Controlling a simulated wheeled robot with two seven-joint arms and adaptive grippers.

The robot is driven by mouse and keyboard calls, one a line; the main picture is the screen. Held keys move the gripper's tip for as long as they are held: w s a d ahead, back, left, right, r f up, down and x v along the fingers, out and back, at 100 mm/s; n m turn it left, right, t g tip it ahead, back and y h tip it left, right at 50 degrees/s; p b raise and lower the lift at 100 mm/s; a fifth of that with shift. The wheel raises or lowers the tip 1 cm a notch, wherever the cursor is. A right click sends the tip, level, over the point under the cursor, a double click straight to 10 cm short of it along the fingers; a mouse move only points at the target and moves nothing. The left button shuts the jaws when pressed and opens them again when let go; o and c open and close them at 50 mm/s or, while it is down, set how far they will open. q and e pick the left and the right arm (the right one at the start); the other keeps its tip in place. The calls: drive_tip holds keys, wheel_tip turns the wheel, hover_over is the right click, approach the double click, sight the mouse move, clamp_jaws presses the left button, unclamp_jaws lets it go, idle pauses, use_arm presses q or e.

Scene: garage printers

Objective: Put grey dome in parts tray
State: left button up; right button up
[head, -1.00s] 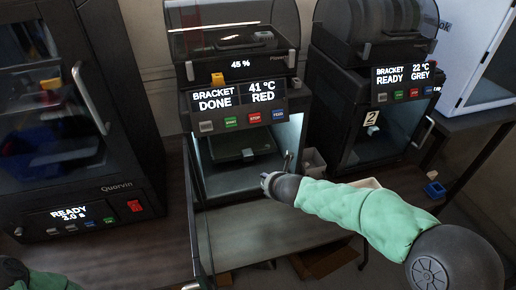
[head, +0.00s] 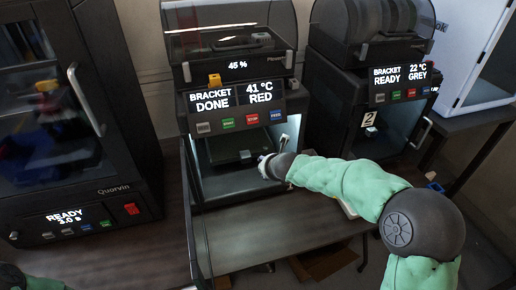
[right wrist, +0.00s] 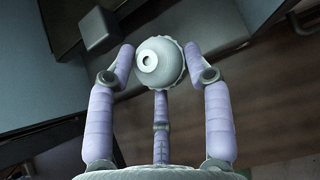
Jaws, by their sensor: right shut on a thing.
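My right gripper (head: 264,166) is in front of the open middle printer in the head view, at the right of its chamber opening. In the right wrist view its fingers (right wrist: 160,75) are shut around the grey dome (right wrist: 160,62), a rounded grey piece with a pale ring and dark hole facing the camera. The dome is hard to make out in the head view. A pale tray edge (head: 349,210) shows below my right forearm, mostly hidden; I cannot tell whether it is the parts tray. My left gripper is out of view.
The middle printer (head: 237,113) reads BRACKET DONE, 41 °C RED; its open door (head: 196,225) stands out toward me. Another printer (head: 372,110) stands right, a larger one (head: 75,120) left. A blue bin (head: 434,187) is far right. The bench (head: 265,225) before the middle printer is clear.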

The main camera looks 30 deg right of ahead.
drive_tip(key=w, duration=0.3)
drive_tip(key=w+d, duration=0.1)
drive_tip(key=w, duration=0.2)
drive_tip(key=w+d, duration=0.1)
drive_tip(key=w, duration=0.2)
drive_tip(key=shift+w+f, duration=0.1)
drive_tip(key=shift+w, duration=0.1)
drive_tip(key=shift+w+d+r, duration=0.15)
drive_tip(key=shift+w+r, duration=0.05)
drive_tip(key=shift+w, duration=0.25)
drive_tip(key=shift+f, duration=0.25)
drive_tip(key=o, duration=0.9)
drive_tip(key=shift+c, duration=0.2)
drive_tip(key=shift+r, duration=0.1)
drive_tip(key=shift+b, duration=0.35)
